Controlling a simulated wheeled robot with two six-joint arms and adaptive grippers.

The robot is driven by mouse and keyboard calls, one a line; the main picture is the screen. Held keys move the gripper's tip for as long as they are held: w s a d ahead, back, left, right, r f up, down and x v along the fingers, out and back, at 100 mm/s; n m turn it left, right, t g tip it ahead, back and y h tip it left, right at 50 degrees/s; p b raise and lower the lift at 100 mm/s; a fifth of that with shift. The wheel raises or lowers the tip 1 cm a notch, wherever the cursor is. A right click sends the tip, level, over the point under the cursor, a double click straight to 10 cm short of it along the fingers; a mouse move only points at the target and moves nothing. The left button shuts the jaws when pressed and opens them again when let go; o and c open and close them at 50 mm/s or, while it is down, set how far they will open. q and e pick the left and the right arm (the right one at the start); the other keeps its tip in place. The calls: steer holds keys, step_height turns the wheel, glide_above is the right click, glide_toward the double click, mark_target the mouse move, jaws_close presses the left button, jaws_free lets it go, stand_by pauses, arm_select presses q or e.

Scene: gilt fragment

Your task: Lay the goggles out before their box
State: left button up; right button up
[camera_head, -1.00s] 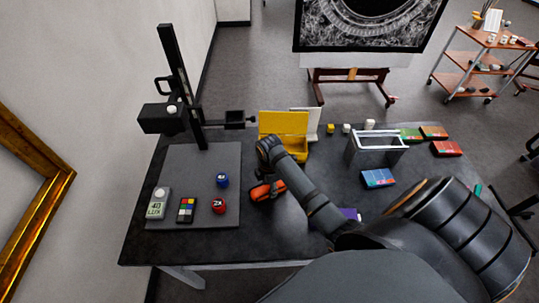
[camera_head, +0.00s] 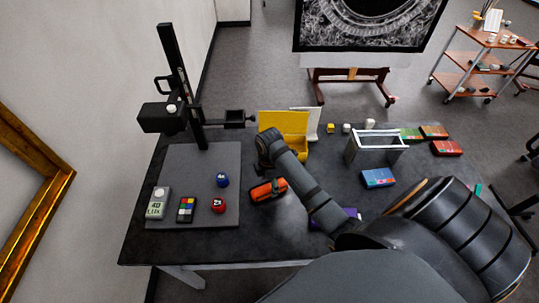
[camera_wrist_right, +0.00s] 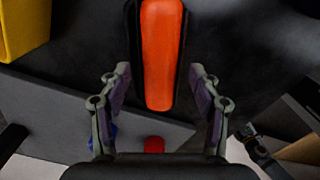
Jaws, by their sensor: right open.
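The orange and black goggles (camera_head: 268,190) lie on the dark table just right of the grey board. An open yellow box (camera_head: 291,143), lid raised, stands behind them; it seems to be the goggles' box. In the right wrist view the orange goggles (camera_wrist_right: 162,55) lie lengthwise ahead, between the lines of the fingers. My right gripper (camera_wrist_right: 160,76) is open, one finger on each side of the goggles' near end, with no visible contact. In the head view my right wrist hides the gripper's fingers and part of the box front. My left gripper is out of view.
The grey board (camera_head: 200,160) carries a light meter (camera_head: 158,202), a colour chart (camera_head: 186,209), a blue object (camera_head: 222,180) and a red one (camera_head: 218,205). A black column stand rises behind. A metal frame (camera_head: 376,140) and a purple item (camera_head: 345,213) are to the right.

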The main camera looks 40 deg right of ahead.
mark_target(269, 186)
step_height(269, 186, up, 7)
steer(key=shift+f+b, duration=0.2)
steer(key=shift+b, duration=0.2)
step_height(269, 186, up, 3)
steer(key=p, duration=0.2)
steer(key=shift+r+p, duration=0.1)
steer(key=shift+p, duration=0.25)
